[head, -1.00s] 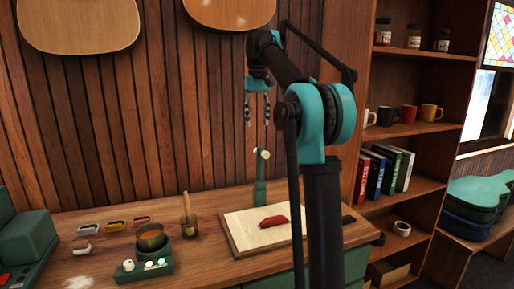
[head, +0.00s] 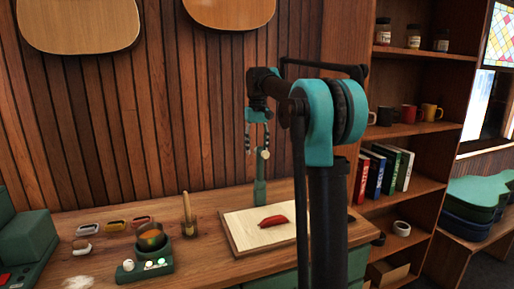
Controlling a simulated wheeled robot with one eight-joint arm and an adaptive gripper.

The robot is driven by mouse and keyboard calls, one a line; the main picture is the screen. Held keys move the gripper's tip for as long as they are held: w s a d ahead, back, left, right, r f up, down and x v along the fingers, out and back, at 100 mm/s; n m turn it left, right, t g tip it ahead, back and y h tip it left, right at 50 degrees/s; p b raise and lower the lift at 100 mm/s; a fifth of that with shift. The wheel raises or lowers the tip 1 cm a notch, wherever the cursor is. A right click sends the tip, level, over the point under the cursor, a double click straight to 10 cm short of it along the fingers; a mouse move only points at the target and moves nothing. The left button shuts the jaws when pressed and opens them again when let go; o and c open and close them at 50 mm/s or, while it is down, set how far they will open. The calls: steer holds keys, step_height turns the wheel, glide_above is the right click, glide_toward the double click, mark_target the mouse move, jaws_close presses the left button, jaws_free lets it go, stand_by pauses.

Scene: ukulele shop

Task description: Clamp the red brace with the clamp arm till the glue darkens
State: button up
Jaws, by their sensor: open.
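The red brace (head: 273,221) lies on the pale board (head: 245,238) on the workbench. The green clamp arm (head: 260,180) stands upright at the board's back edge, with a pale round knob at its top, apart from the brace. My gripper (head: 257,153) hangs open, fingers down, at the height of the clamp arm's top. In this view its fingertips overlap the knob; I cannot tell whether they touch it. My arm hides the board's right end.
A glue pot (head: 151,238) on a green warmer and a brush in a wooden holder (head: 189,222) stand left of the board. A shelf unit (head: 405,131) stands at the right.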

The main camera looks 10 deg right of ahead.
jaws_close()
steer(key=shift+s, duration=0.1)
stand_by(0.3)
steer(key=shift+s+d+r+t, duration=0.15)
steer(key=shift+s+d+t, duration=0.05)
steer(key=shift+s+t, duration=0.7)
steer(key=shift+s+d+f+t+y, duration=0.45)
steer(key=shift+s+f+t, duration=1.3)
steer(key=shift+s, duration=0.85)
steer(key=shift+s+d+f+t+y, duration=0.45)
steer(key=shift+s+f+t, duration=0.85)
steer(key=shift+s+f, duration=1.1)
steer(key=shift+s+d+f+t+y, duration=0.2)
steer(key=shift+s+d+f+t, duration=0.4)
steer(key=shift+s+f+t, duration=1.65)
steer(key=shift+s+r+g, duration=0.55)
steer(key=shift+s+g, duration=0.05)
steer(key=shift+g, duration=0.1)
